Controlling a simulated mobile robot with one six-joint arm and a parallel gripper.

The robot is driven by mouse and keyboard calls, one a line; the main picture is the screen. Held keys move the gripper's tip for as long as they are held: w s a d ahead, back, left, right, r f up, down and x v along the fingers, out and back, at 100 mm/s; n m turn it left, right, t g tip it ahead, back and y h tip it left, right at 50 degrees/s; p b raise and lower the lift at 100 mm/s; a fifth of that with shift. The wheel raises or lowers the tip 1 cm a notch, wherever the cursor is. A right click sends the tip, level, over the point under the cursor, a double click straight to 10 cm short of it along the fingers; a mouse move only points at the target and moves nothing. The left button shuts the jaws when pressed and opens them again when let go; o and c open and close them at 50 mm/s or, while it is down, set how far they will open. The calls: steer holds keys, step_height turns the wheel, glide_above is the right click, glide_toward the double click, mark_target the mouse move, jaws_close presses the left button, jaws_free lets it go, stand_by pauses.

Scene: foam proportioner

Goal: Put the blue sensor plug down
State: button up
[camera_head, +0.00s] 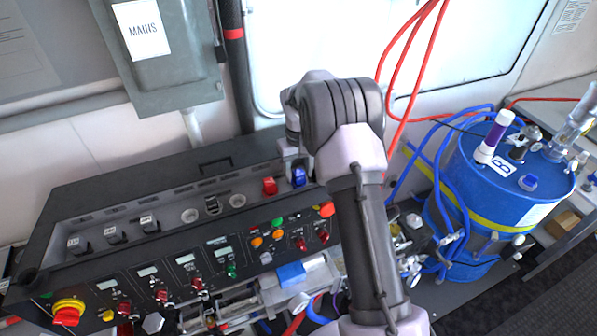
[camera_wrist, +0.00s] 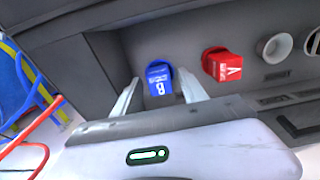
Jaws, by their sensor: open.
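My gripper (camera_wrist: 158,92) is open, with one finger on each side of the plug and a visible gap on both sides. In the head view the blue plug (camera_head: 299,177) shows just right of the red plug, beside my gripper (camera_head: 290,170). My arm hides part of the console around it.
A red plug (camera_wrist: 222,65) marked A stands right of the blue one, followed by empty round sockets (camera_wrist: 275,48). The console (camera_head: 110,200) carries switches and knobs below. A blue drum (camera_head: 500,190) with hoses stands at right; red cables hang behind my arm.

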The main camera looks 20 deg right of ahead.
mark_target(296, 174)
step_height(296, 174, up, 15)
steer(key=s+a+r+m+t, duration=0.1)
steer(key=s+a+r+t, duration=0.1)
steer(key=s+a+r, duration=0.55)
steer(key=s+a+r+m+t+y, duration=0.1)
steer(key=s+a+r, duration=0.2)
steer(key=s, duration=0.4)
steer(key=s+a+r+m+t, duration=0.1)
steer(key=s+a+r, duration=0.15)
steer(key=s, duration=0.55)
steer(key=s+a+f+m+t+y, duration=0.1)
steer(key=s+a+f, duration=0.2)
steer(key=s, duration=0.7)
steer(key=shift+s+f+t, duration=0.35)
steer(key=shift+f+t, duration=0.05)
steer(key=shift+f, duration=0.1)
steer(key=shift+f, duration=0.1)
step_height(296, 174, down, 35)
steer(key=b, duration=3.5)
